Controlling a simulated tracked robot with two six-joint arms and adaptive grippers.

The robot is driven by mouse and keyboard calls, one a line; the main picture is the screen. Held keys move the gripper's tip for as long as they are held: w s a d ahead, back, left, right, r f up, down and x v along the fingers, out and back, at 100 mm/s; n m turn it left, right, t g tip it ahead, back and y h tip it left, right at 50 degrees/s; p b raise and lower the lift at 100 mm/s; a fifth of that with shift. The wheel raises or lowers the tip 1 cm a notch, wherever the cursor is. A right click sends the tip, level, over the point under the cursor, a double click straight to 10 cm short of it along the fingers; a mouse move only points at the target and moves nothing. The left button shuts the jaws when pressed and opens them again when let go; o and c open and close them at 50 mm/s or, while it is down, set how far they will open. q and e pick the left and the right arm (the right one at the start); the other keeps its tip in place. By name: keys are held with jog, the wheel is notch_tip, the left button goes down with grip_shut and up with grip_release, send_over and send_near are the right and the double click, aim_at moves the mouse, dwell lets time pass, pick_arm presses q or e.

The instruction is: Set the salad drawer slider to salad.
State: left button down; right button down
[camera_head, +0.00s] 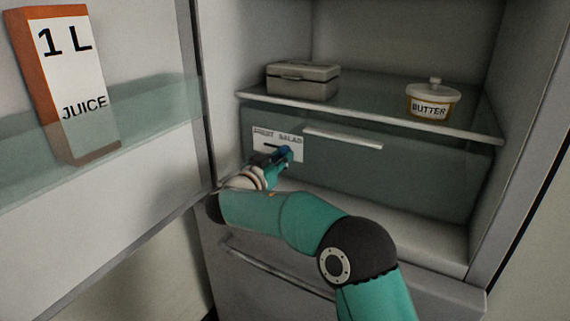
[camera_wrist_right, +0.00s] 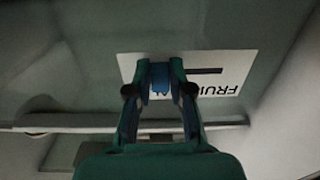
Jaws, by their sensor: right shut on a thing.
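The salad drawer (camera_head: 400,165) is a dark translucent front below the fridge's glass shelf. A white label (camera_head: 262,143) on its left part reads FRUIT at left and SALAD at right, with a dark slot below the words. My right gripper (camera_head: 284,154) is at the right part of the label, below SALAD. In the right wrist view, the label is upside down, and my right gripper is shut on the blue slider (camera_wrist_right: 160,78). Bare slot (camera_wrist_right: 207,70) shows on the FRUIT side. The fingers hide the slot's other end and part of SALAD. My left gripper is out of view.
A grey lidded box (camera_head: 303,82) and a butter tub (camera_head: 432,100) stand on the glass shelf (camera_head: 375,112) above the drawer. A juice carton (camera_head: 70,90) stands in the open fridge door at left. The drawer's pale handle (camera_head: 343,138) is right of the label.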

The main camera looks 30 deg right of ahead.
jog(key=shift+s+d, duration=0.2)
jog(key=shift+d, duration=0.05)
jog(key=c, duration=1)
grip_release()
jog(key=shift+c, duration=0.2)
jog(key=shift+a, duration=0.1)
jog(key=shift+s+a, duration=0.2)
jog(key=shift+a, duration=0.1)
jog(key=v, duration=1.1)
